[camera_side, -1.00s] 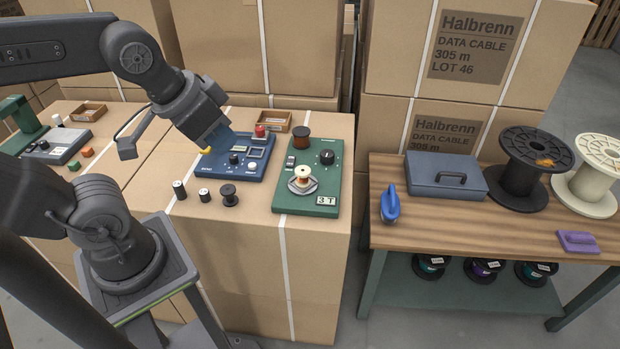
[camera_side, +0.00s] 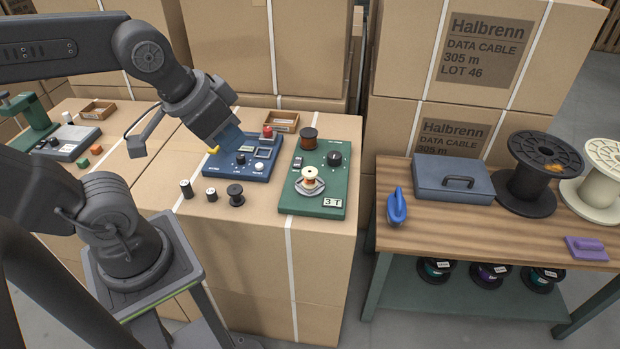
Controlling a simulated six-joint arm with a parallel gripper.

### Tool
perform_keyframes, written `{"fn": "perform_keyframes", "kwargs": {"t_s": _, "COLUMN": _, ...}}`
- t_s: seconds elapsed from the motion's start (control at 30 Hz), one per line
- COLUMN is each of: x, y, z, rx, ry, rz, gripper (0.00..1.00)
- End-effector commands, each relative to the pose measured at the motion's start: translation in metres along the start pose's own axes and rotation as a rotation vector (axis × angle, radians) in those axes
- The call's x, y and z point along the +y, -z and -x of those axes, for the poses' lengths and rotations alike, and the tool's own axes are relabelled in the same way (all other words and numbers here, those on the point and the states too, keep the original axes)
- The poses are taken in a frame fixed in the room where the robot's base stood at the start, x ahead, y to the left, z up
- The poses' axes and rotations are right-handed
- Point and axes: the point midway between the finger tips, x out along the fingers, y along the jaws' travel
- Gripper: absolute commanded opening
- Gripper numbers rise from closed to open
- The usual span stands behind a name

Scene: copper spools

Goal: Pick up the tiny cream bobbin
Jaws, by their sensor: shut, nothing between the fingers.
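A tiny cream bobbin (camera_side: 310,175) wound with copper stands upright on a light plate on the green winding device (camera_side: 331,186). My gripper (camera_side: 229,143) is over the back left part of the blue device (camera_side: 241,165), well left of the cream bobbin and apart from it. It is shut and empty; its fingertips are hard to make out against the blue device. A larger spool with a dark brown winding (camera_side: 309,138) stands at the back of the green device.
Several small bobbins stand at the front left of the box top, including a black one (camera_side: 236,195). A red button (camera_side: 267,132) and an open cardboard tray (camera_side: 282,121) are behind. A wooden bench (camera_side: 450,222) holds a blue-grey case (camera_side: 454,180) and large reels.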

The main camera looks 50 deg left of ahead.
Motion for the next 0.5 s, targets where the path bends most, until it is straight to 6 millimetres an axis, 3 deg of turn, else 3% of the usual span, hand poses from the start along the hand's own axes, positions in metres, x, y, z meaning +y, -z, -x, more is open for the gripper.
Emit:
{"fn": "perform_keyframes", "kwargs": {"t_s": 0.1, "x": 0.0000, "y": 0.0000, "z": 0.0000, "rx": 0.000, "ry": 0.000, "rz": 0.000, "gripper": 0.02}}
{"fn": "perform_keyframes", "kwargs": {"t_s": 0.5, "x": 0.0000, "y": 0.0000, "z": 0.0000, "rx": 0.000, "ry": 0.000, "rz": 0.000, "gripper": 0.40}}
